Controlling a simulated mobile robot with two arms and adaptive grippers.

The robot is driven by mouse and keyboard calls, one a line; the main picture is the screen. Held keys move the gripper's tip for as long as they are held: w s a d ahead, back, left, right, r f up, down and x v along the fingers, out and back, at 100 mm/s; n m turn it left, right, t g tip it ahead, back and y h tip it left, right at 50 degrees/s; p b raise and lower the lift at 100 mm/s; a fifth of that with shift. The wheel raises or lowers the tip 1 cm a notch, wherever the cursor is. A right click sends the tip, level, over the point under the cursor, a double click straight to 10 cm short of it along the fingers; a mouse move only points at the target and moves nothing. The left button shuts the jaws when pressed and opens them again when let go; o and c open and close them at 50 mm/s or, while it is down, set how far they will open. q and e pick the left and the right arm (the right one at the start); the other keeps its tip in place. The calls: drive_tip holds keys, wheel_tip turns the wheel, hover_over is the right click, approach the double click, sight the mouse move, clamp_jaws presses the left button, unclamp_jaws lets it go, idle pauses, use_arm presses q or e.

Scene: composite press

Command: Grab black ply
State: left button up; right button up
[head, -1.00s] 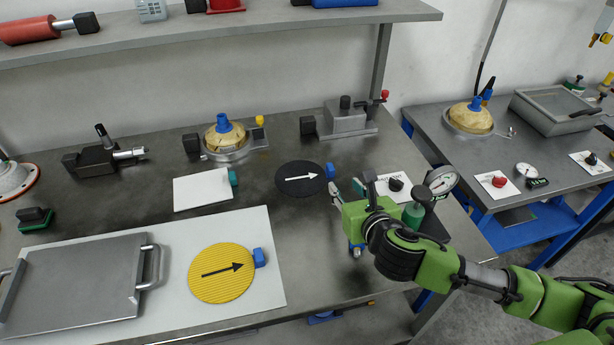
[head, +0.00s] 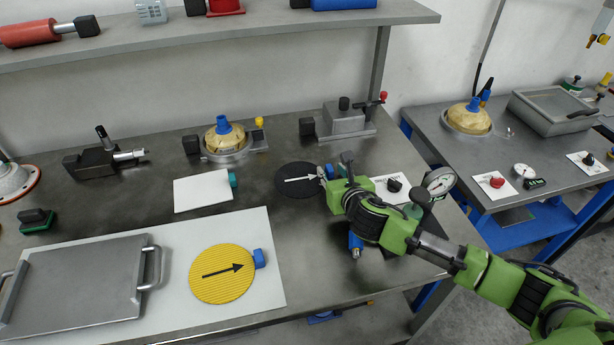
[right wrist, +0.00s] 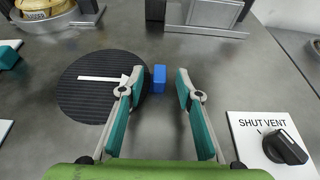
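The black ply (head: 297,180) is a dark round disc with a white arrow, lying flat on the metal table; its right edge is partly hidden by my gripper in the head view. In the right wrist view the black ply (right wrist: 102,86) lies to the left, with a blue tab (right wrist: 159,78) at its right edge. My right gripper (head: 326,173) is at the disc's right edge. In the right wrist view the right gripper (right wrist: 158,82) is open, its two fingers on either side of the blue tab and apart from it. My left gripper is not in view.
A yellow ply (head: 222,274) with a black arrow and blue tab lies on a white sheet at the front. A white card (head: 203,190) lies left of the black ply. A "SHUT VENT" panel (right wrist: 262,125) with a black knob is to the right. A grey device (head: 343,122) stands behind.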

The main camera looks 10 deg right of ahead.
drive_tip(key=shift+s, duration=0.1)
drive_tip(key=shift+c, duration=0.4)
clamp_jaws()
drive_tip(key=shift+r, duration=0.1)
